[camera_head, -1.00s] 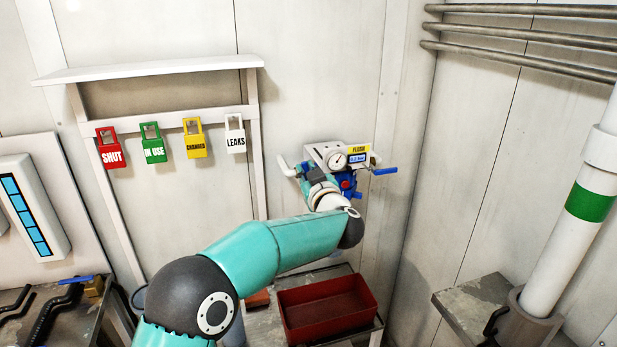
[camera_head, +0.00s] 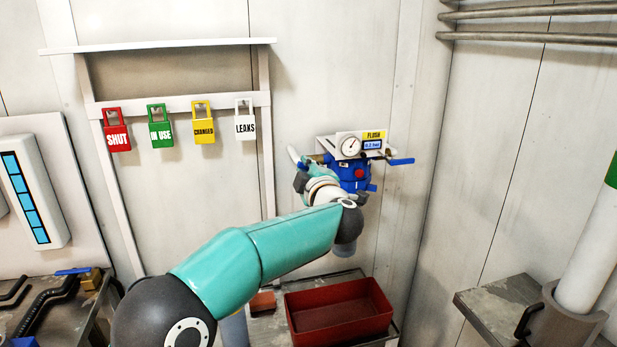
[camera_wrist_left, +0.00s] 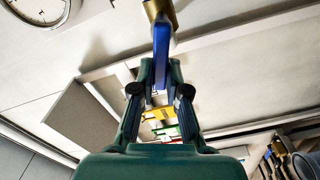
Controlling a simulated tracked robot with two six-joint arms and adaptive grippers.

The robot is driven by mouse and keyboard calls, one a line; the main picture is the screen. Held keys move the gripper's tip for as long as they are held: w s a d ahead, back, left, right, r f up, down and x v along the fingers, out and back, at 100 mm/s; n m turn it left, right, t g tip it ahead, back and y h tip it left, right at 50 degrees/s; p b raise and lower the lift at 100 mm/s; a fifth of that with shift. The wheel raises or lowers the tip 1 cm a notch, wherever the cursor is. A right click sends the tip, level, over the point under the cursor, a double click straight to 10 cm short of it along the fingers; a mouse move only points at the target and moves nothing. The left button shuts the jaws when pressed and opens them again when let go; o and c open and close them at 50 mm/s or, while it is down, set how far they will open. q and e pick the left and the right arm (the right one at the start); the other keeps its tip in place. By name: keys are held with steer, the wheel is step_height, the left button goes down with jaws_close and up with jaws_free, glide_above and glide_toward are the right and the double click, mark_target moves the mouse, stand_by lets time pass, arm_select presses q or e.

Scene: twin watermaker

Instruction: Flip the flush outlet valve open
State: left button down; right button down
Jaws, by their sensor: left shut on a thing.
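The flush unit has a white bracket with a round gauge (camera_head: 351,147), a yellow FLUSH label (camera_head: 374,135) and a blue body (camera_head: 352,176) with a red knob. A blue lever (camera_head: 400,161) sticks out to its right. My left gripper (camera_head: 303,172) is at the unit's left side, partly hidden by my own wrist in the head view. In the left wrist view, its fingers (camera_wrist_left: 158,97) are shut on another blue lever (camera_wrist_left: 160,50), which runs down from a brass valve body (camera_wrist_left: 156,10). I cannot tell which lever is the outlet's. My right gripper is not in view.
Four-coloured tags hang left: red SHUT (camera_head: 117,138), green IN USE, yellow CHANGED and white LEAKS. A red tray (camera_head: 340,312) stands below the unit. A white pipe (camera_head: 590,255) and ledge (camera_head: 495,300) are at the right. The wall right of the unit is clear.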

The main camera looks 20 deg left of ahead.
arm_select(q)
steer(key=shift+s+a+f+n+b, duration=0.1)
steer(key=shift+f+n+b, duration=0.3)
steer(key=shift+n+b, duration=0.25)
steer(key=shift+w+a+f+n+b, duration=0.1)
steer(key=shift+f+n+b, duration=0.3)
steer(key=shift+n, duration=0.4)
steer(key=shift+s+a+f+n+b, duration=0.1)
steer(key=shift+f+n+b, duration=0.25)
steer(key=shift+n+b, duration=0.35)
steer(key=c, duration=1.6)
jaws_free()
steer(key=shift+o, duration=0.8)
steer(key=shift+s, duration=0.1)
steer(key=shift+r, duration=0.1)
steer(key=shift+d+r, duration=0.1)
steer(key=v, duration=1.1)
steer(key=shift+s+d, duration=0.25)
steer(key=shift+s, duration=0.05)
